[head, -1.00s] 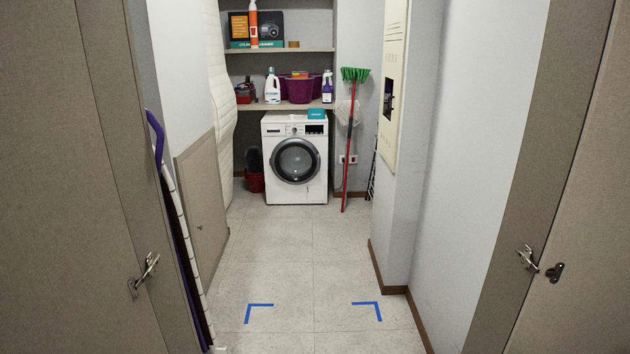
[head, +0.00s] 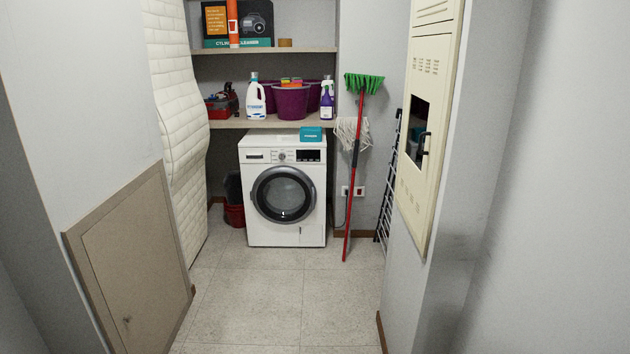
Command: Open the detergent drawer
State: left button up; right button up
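A white front-loading washing machine (head: 284,190) stands against the back of the closet, facing me, with its round door shut. The detergent drawer (head: 256,156) is at the upper left of its front panel, left of the dial, and looks closed. The machine is still some way ahead across the floor. Neither of my grippers shows in the head view.
A teal box (head: 312,134) lies on the machine's top. A red-handled green broom (head: 358,140), a mop and a folded rack (head: 388,190) stand right. A mattress (head: 178,120) leans left, near a low wall hatch (head: 130,265). The tiled floor (head: 265,300) between is clear.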

aim_at(258, 150)
jog(key=i+j+u, duration=0.2)
jog(key=i, duration=0.7)
jog(key=i+l+u, duration=0.2)
jog(key=i, duration=0.65)
jog(key=i+l+u, duration=0.2)
jog(key=i, duration=0.7)
